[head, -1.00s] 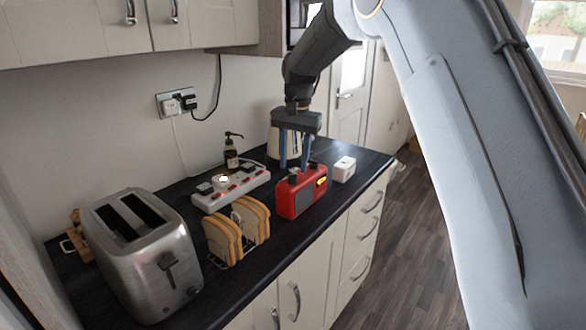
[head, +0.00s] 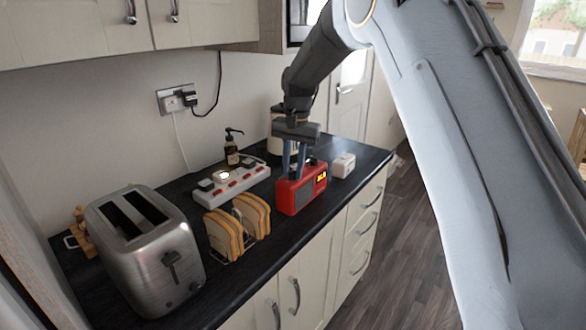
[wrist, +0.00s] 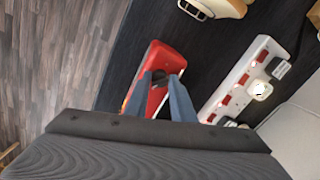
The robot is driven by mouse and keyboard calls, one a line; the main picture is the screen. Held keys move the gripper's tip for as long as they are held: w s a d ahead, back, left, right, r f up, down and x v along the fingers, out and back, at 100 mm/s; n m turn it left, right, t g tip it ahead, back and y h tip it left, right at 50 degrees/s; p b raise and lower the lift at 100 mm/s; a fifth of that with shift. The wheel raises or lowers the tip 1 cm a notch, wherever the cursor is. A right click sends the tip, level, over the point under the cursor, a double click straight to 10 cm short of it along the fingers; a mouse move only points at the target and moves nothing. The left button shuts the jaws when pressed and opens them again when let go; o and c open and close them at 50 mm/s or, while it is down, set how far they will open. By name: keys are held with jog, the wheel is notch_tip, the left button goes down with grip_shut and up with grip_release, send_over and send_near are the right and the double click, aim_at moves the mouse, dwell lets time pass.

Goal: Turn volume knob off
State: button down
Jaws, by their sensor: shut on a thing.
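The red radio (head: 302,192) stands upright on the dark counter, with a dark speaker face and a small lit yellow display. It also shows in the wrist view (wrist: 142,97), seen from above. My gripper (head: 294,177) points down over the radio's top, its two blue fingers reaching the top face. In the wrist view my gripper (wrist: 166,80) has its fingertips closed around a dark round knob (wrist: 158,76) on top of the radio. The knob's pointer and markings are too small to read. In the head view the fingers largely hide this knob.
A toast rack with bread (head: 238,227) stands just in front of the radio, and a steel toaster (head: 145,252) is nearer. A white power strip (head: 232,184) lies on the wall side. A small white box (head: 343,165) sits beyond the radio. The counter's front edge is close.

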jog(key=n+b, duration=0.1)
jog(key=n, duration=0.5)
jog(key=shift+b, duration=0.35)
jog(key=n+b, duration=0.1)
jog(key=n, duration=0.5)
jog(key=shift+w+n+g, duration=0.1)
jog(key=shift+n+g, duration=0.2)
jog(key=shift+g, duration=0.1)
jog(key=n+b, duration=0.1)
jog(key=n, duration=0.5)
jog(key=shift+a+h, duration=0.1)
jog(key=shift+h, duration=0.2)
jog(key=n, duration=0.6)
jog(key=shift+n, duration=0.3)
jog(key=c, duration=1.5)
grip_release()
jog(key=shift+a, duration=0.1)
